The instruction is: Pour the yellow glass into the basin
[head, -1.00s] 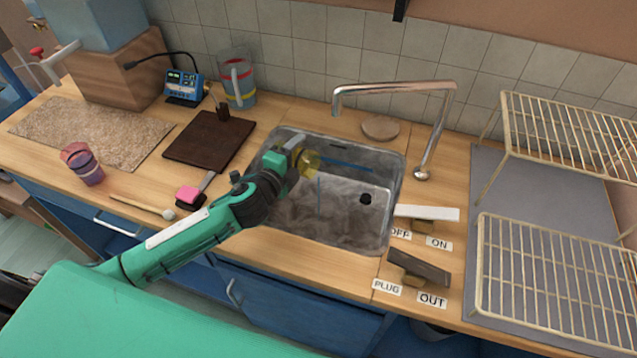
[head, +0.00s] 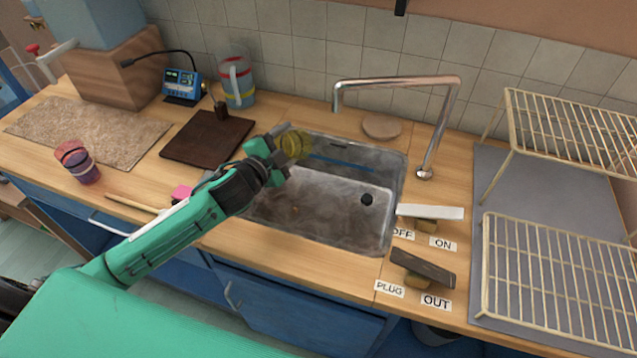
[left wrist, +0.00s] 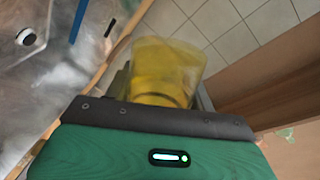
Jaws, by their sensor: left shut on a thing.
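The yellow glass (head: 296,146) is see-through and held by my left gripper (head: 282,146) above the far left corner of the basin. In the left wrist view the glass (left wrist: 165,70) sits between the fingers, with its wide rim away from the palm. It looks tilted in the head view, though its exact angle is hard to tell. Yellow colour fills its lower part in the left wrist view. The grey metal basin (head: 330,208) is sunk in the wooden counter and has a dark drain hole. My right gripper does not show.
A chrome tap (head: 400,82) arches over the basin's back right. Two levers, one white (head: 430,212) and one dark (head: 422,267), stand right of it. A dark board (head: 207,138), a striped jug (head: 238,85) and a wire rack (head: 560,270) flank the basin.

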